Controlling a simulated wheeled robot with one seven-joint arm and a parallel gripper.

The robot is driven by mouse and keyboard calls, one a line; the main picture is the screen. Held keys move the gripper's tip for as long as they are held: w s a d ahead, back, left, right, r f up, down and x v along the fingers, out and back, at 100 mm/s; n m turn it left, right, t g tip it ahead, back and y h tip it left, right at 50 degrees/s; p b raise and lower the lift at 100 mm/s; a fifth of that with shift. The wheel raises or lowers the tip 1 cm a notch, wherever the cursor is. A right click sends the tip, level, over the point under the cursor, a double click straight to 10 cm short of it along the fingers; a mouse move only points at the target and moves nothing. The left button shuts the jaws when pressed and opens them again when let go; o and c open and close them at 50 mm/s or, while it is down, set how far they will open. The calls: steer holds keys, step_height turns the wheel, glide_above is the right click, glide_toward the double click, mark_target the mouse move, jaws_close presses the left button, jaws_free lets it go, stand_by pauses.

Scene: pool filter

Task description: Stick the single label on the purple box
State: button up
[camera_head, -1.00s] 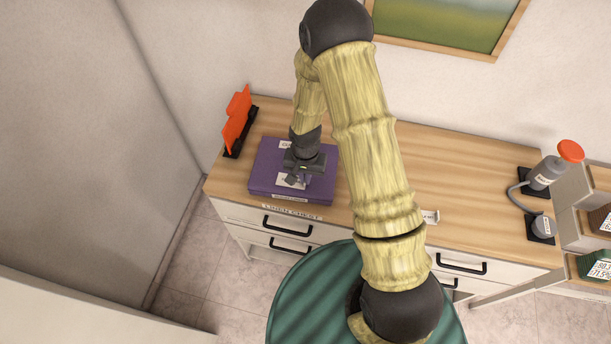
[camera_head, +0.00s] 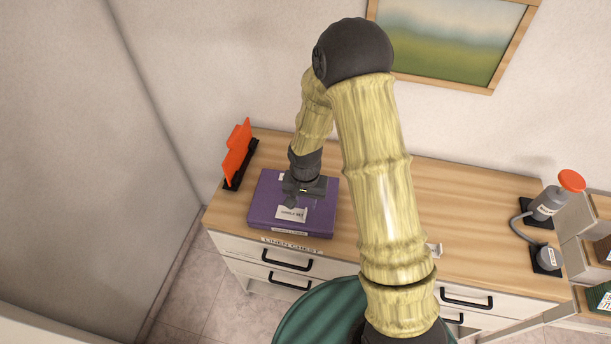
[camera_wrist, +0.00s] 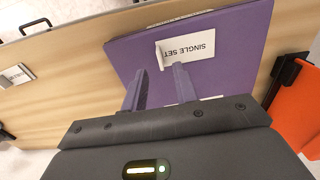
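The purple box (camera_head: 262,208) lies flat on the left part of the wooden chest top. A white label (camera_head: 291,213) reading "SINGLE SET" lies on the front part of its upper face. In the wrist view the label (camera_wrist: 190,47) looks mostly flat, with a small tab standing up at its left end. My gripper (camera_head: 294,199) is above the box, just behind the label. In the wrist view my gripper (camera_wrist: 158,84) has its two fingers apart with nothing visible between them. The right fingertip overlaps the label's edge in view; contact cannot be told.
An orange-red object on a black stand (camera_head: 238,153) is close to the box's left. A small white holder (camera_head: 433,249) sits at the front edge, right of my arm. A grey device with a red knob (camera_head: 552,200) stands at the far right. The chest top between is clear.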

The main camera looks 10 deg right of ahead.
step_height(320, 180, up, 13)
steer(key=b, duration=0.1)
steer(key=shift+b, duration=0.4)
steer(key=shift+s, duration=0.1)
steer(key=s+d+r+n+t, duration=0.2)
steer(key=s+d+r+n, duration=0.1)
steer(key=s+d, duration=0.6)
steer(key=shift+s+d+r+t, duration=0.25)
steer(key=shift+s+d+t, duration=0.05)
steer(key=shift+s, duration=0.7)
steer(key=shift+d, duration=0.1)
